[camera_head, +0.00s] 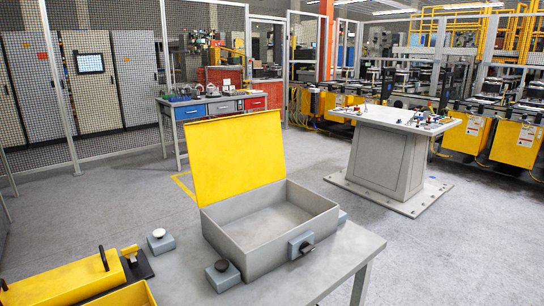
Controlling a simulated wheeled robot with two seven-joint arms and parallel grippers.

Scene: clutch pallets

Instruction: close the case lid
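A grey open case (253,268) stands on the grey table in the middle of the head view. Its yellow lid (235,155) stands up at the far side, tilted slightly back. The inside of the case looks empty. A small grey block with a dark knob (301,246) is at the right front side of the case. Neither of my grippers shows in this view.
The table (335,255) has free room right of the case. Small blocks with a dark knob (222,274) and a white knob (160,241) stand left of it. Yellow boxes (75,278) lie at the lower left. A pedestal table (390,150) stands behind.

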